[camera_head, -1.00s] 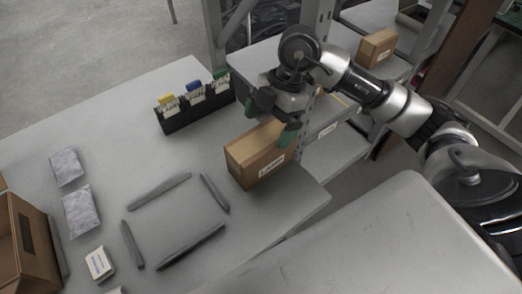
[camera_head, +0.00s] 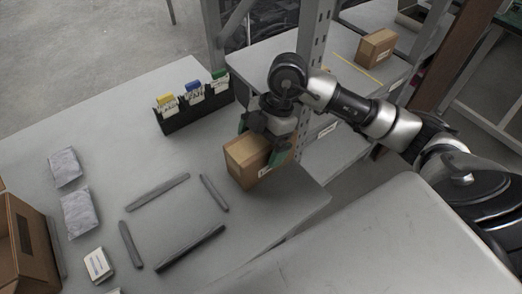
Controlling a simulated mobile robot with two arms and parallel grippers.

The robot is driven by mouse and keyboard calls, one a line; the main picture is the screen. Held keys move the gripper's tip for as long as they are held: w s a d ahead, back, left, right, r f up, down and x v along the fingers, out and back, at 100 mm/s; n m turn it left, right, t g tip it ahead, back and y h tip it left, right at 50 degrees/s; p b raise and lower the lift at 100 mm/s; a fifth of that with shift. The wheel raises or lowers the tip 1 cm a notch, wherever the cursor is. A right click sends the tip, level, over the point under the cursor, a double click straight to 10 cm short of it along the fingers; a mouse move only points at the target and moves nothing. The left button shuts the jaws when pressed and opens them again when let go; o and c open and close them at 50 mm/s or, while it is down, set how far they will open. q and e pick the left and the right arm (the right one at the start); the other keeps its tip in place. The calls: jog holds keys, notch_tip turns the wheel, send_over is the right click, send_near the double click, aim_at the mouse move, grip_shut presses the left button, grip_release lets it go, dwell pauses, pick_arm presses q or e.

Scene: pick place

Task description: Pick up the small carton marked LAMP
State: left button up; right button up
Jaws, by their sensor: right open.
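The small brown carton (camera_head: 243,160) stands on the grey table near its right edge. A white label on its front face is partly covered by a gripper finger, so the marking is only partly seen. My right gripper (camera_head: 262,152) is open and down at the carton, with its green-tipped fingers on either side of it. I cannot tell whether the fingers touch the carton. My left gripper is not in view.
A black holder (camera_head: 196,109) with labelled cards stands behind the carton. Grey bars (camera_head: 158,192) outline a square on the table. Grey packets (camera_head: 79,212), a small white box (camera_head: 98,265) and an open brown box (camera_head: 22,240) are at left. Another carton (camera_head: 377,47) sits on the shelf.

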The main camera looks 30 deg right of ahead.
jog(key=shift+f, duration=0.15)
jog(key=c, duration=1.1)
